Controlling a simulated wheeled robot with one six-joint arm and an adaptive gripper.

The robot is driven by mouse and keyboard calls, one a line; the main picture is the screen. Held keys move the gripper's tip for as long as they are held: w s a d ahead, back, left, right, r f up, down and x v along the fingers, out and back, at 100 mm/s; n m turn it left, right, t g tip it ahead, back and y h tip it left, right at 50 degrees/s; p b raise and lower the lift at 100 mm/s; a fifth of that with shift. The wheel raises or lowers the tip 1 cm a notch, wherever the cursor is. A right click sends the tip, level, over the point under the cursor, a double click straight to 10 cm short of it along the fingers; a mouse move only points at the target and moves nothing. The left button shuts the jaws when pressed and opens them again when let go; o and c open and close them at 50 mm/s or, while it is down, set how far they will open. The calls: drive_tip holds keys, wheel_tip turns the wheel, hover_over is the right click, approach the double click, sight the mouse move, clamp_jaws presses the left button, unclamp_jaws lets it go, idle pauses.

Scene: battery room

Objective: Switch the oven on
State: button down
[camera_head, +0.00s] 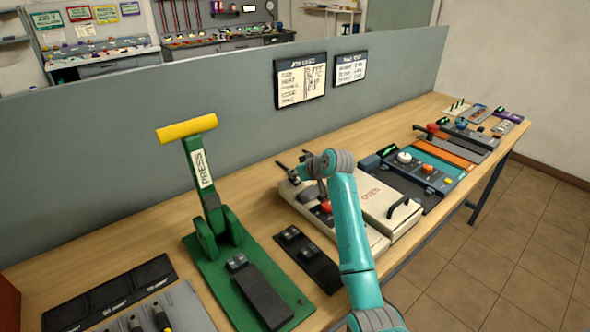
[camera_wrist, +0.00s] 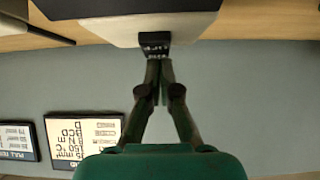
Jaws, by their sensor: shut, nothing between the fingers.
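The oven is a low cream box (camera_head: 376,212) on the bench, with a dark arched handle and red lettering on its top. A cream control section (camera_head: 298,206) with a red knob (camera_head: 326,207) adjoins it on the left, partly hidden by my arm. My gripper (camera_head: 291,170) is over the back of this section, its fingers small and partly hidden in the head view. In the wrist view my gripper (camera_wrist: 159,64) is shut and empty. Its tips are at a small black labelled block (camera_wrist: 154,42) on a pale edge; I cannot tell whether they touch.
A green press (camera_head: 203,180) with a yellow handle stands to the left. A dark plate (camera_head: 306,258) with small switches lies in front. More panels (camera_head: 440,160) sit along the bench to the right. A grey partition (camera_head: 230,105) with two notices runs behind.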

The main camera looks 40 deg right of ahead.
sight(294, 179)
idle(0.3)
drive_tip(key=shift+w+f+g, duration=0.35)
drive_tip(key=shift+f+g, duration=0.05)
drive_tip(key=shift+g, duration=0.6)
drive_tip(key=shift+f+g, duration=0.25)
drive_tip(key=shift+g, duration=0.15)
drive_tip(key=shift+w, duration=0.1)
drive_tip(key=shift+s+f, duration=0.3)
drive_tip(key=shift+s, duration=0.5)
drive_tip(key=r, duration=0.4)
drive_tip(key=w+r, duration=0.1)
drive_tip(key=r, duration=0.1)
drive_tip(key=shift+d, duration=0.1)
drive_tip(key=v, duration=0.9)
drive_tip(key=shift+r, duration=0.4)
